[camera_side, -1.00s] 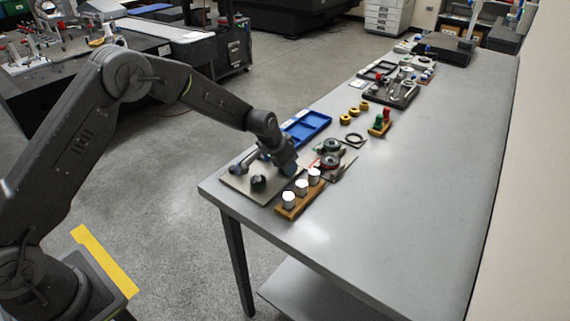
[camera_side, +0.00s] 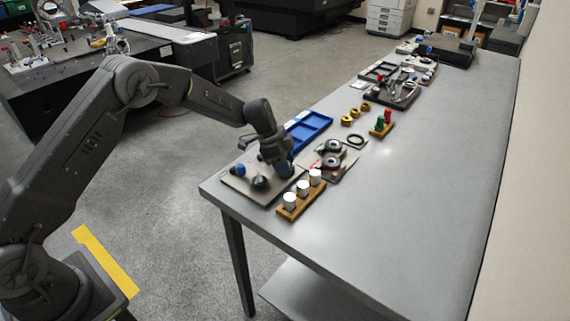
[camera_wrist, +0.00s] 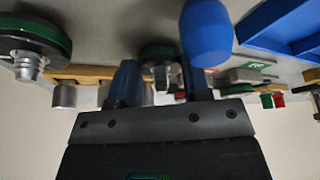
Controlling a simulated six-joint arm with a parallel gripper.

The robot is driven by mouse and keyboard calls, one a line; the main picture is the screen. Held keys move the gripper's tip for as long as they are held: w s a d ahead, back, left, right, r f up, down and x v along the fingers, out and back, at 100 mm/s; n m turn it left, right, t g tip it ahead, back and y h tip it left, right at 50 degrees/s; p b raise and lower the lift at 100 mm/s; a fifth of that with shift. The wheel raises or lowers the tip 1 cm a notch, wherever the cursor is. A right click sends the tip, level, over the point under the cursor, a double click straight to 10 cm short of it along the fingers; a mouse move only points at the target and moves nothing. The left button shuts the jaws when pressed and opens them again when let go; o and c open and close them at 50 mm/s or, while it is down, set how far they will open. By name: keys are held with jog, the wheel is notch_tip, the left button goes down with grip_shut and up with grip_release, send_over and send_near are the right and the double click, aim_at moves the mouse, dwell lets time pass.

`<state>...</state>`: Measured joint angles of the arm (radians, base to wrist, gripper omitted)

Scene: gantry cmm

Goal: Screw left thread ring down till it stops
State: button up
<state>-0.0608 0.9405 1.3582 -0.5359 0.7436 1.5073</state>
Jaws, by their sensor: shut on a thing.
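A thread ring (camera_wrist: 150,50), dark with a green band, shows between my fingers in the wrist view, with a silver stud at its middle. My gripper (camera_wrist: 160,85) is shut on this ring, a finger at each side. In the side view my gripper (camera_side: 285,172) is low over the right part of the grey plate (camera_side: 237,185) and hides the held ring. A second thread ring (camera_side: 260,183) stands on the same plate, to the left; it also shows at the left of the wrist view (camera_wrist: 35,40). I cannot tell how far down the held ring sits.
A blue knob (camera_side: 240,170) stands on the plate, close to my finger in the wrist view (camera_wrist: 207,32). A wooden block (camera_side: 290,211) with three silver cylinders is in front. Two dark rings (camera_side: 330,161) and a blue tray (camera_side: 311,126) are near. The table's right side is clear.

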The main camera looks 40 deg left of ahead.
jog(key=shift+w+r+m, duration=0.15)
jog(key=shift+r+m, duration=0.2)
jog(key=shift+m, duration=0.25)
jog(key=o, duration=0.9)
jog(key=shift+f, duration=0.2)
jog(key=shift+o, duration=0.2)
jog(key=v, duration=1.4)
jog(key=shift+w+a, duration=0.2)
